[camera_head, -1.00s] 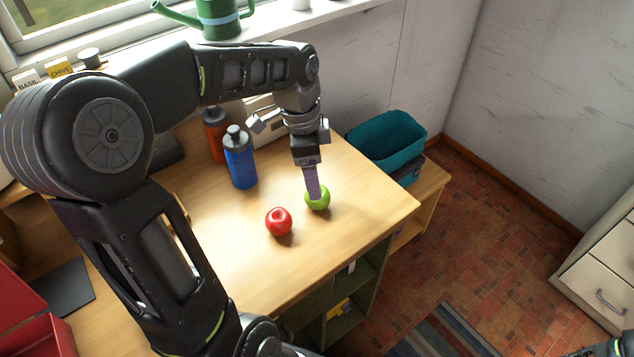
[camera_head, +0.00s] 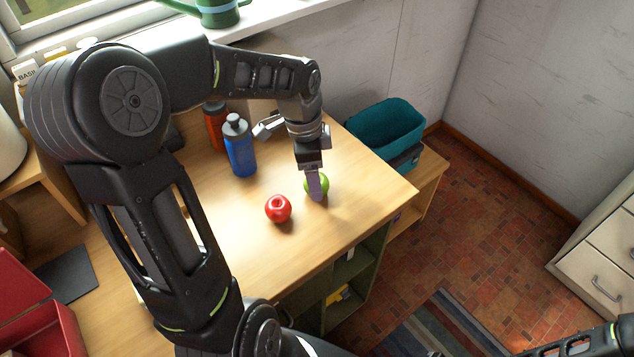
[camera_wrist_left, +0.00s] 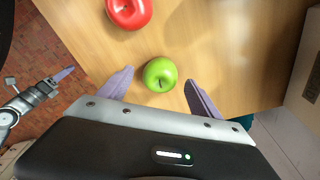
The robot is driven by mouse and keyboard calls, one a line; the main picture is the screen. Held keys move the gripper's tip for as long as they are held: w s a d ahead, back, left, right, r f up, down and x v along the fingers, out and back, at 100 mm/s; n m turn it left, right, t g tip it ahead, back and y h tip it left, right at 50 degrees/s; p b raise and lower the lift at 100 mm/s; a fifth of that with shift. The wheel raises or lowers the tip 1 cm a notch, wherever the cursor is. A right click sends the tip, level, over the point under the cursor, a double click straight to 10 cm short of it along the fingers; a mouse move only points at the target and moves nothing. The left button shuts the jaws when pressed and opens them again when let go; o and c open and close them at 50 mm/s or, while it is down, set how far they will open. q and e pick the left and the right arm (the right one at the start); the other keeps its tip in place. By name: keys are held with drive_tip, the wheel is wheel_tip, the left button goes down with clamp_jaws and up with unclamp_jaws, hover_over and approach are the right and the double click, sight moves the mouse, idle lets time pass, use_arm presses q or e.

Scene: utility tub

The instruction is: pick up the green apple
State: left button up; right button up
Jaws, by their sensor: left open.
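The green apple (camera_head: 323,183) sits on the wooden table near its right edge. In the left wrist view the green apple (camera_wrist_left: 160,74) shows between the fingertips of my left gripper (camera_wrist_left: 159,80), with a gap on each side. The left gripper (camera_head: 315,188) is open, points down, and its finger partly hides the apple in the head view. My right gripper (camera_wrist_left: 62,76) shows at the left of the left wrist view, away from the table; its opening is unclear.
A red apple (camera_head: 278,209) lies left of the green one, also seen in the left wrist view (camera_wrist_left: 129,10). A blue bottle (camera_head: 239,148) and an orange bottle (camera_head: 214,127) stand behind. A teal tub (camera_head: 384,130) is beyond the table. The table front is clear.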

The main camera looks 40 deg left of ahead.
use_arm(q)
wheel_tip(320, 180, down, 3)
drive_tip(key=shift+w+d+f, duration=0.1)
drive_tip(key=shift+w+f, duration=0.05)
drive_tip(key=shift+c, duration=0.5)
drive_tip(key=c, duration=1.4)
drive_tip(key=shift+c, duration=0.2)
wheel_tip(320, 180, up, 10)
drive_tip(key=shift+r+b, duration=0.1)
drive_tip(key=shift+b, duration=0.4)
